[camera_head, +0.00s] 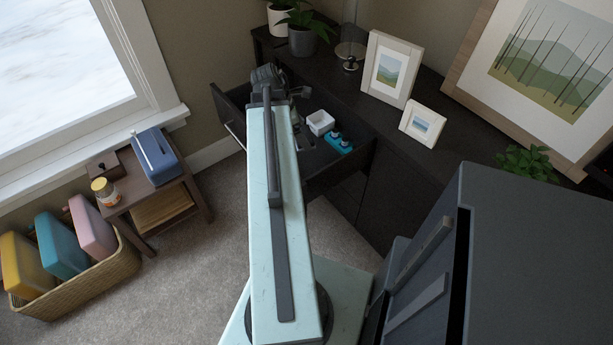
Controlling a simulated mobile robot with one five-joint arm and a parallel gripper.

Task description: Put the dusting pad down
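My arm reaches away from me over an open dark drawer (358,160) in the long black cabinet. My gripper (296,93) is at the far end of the arm, above the drawer; it is small, dark and partly hidden by the arm. I cannot tell whether its fingers are open or shut. I cannot make out a dusting pad in it or elsewhere. In the drawer are a small white square dish (320,122) and a blue item with dark round parts (340,143). Other small items there are partly behind the arm.
The cabinet top (375,108) holds potted plants (307,37), a glass-like object (350,50) and picture frames (390,70). At left, a small wooden table (135,202) carries a blue box-like object (157,158) and a jar (105,191). A wicker basket (85,285) stands on carpet.

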